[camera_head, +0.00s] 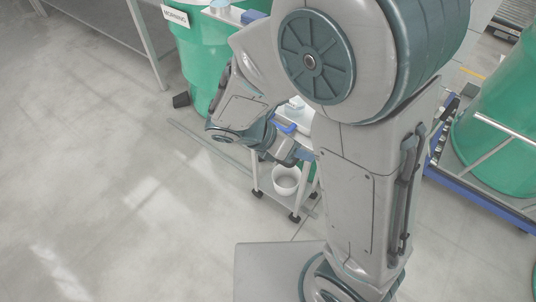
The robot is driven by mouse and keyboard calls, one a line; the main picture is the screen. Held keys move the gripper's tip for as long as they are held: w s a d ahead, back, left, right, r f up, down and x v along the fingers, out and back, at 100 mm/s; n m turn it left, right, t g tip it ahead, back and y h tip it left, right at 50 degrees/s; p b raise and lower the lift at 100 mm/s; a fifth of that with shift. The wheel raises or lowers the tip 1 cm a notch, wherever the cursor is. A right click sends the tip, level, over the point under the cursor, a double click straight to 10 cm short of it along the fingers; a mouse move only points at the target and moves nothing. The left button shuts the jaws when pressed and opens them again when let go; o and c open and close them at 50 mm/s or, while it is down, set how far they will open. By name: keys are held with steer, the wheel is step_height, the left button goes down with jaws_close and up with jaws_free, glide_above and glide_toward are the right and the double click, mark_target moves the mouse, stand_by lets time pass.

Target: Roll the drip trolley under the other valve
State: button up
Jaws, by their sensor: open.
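A small grey trolley (256,179) on dark castors stands on the floor in the middle of the head view, partly hidden by my arm. A white bucket (285,181) sits on its lower shelf. Something blue (285,126) shows at its top, too covered to make out. My gripper (298,158) is open, at the upper part of the trolley and above the bucket. I cannot tell whether it touches the trolley. No valve can be clearly made out.
A green drum (205,60) with a sign reading "MORNING" (176,16) stands behind the trolley. Another green vessel (500,130) stands on a blue frame (480,204) at the right. A table leg (147,45) is at upper left. The floor at left is clear.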

steer(key=w+a+f+n+t+b, duration=0.2)
steer(key=a+f+n+t+b, duration=0.8)
steer(key=a+f+n, duration=0.85)
steer(key=shift+w+d+f+n+t+h+b, duration=0.15)
steer(key=shift+w+d+n+b, duration=0.35)
steer(key=shift+w+d, duration=1.4)
steer(key=shift+w+d+f+n+t+h+b, duration=0.15)
steer(key=shift+w+d+b, duration=0.6)
steer(key=shift+w+d, duration=1.2)
steer(key=shift+w+d+f+n+t+b, duration=0.1)
steer(key=shift+w+d+n+b, duration=0.4)
steer(key=shift+w+d, duration=1.4)
steer(key=shift+s+d, duration=0.25)
steer(key=shift+s, duration=0.1)
steer(key=shift+c, duration=0.3)
jaws_close()
